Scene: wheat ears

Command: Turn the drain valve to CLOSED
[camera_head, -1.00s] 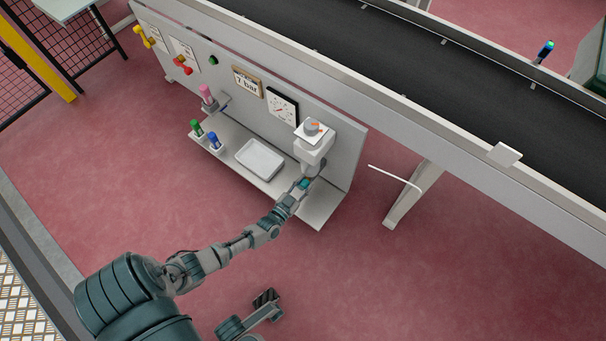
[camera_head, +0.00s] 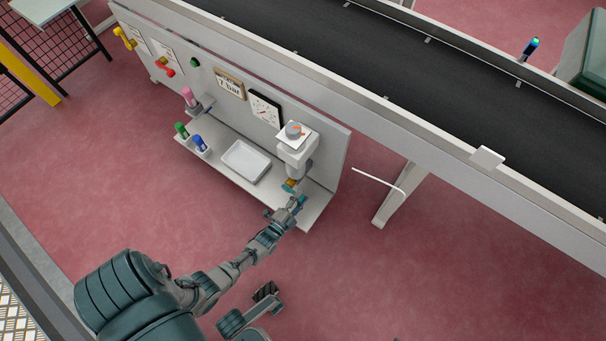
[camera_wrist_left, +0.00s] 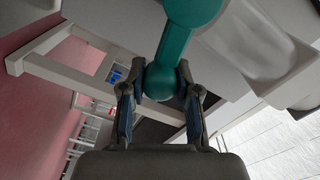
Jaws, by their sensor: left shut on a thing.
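The drain valve sits below the white filter unit (camera_head: 297,148) on the right end of the grey panel. Its yellowish body (camera_head: 291,184) shows under the bowl in the head view. Its teal handle (camera_wrist_left: 172,52) fills the upper middle of the left wrist view, with a rounded end between my fingers. My left gripper (camera_wrist_left: 160,108) is shut on this rounded end, one finger on each side. Any CLOSED mark is unreadable.
A shelf (camera_head: 316,207) runs under the panel and carries a white tray (camera_head: 246,161) and green (camera_head: 181,130) and blue (camera_head: 201,144) capped items. A conveyor (camera_head: 400,75) runs behind. A white bent rod (camera_head: 378,180) sticks out at the right. Red floor lies in front.

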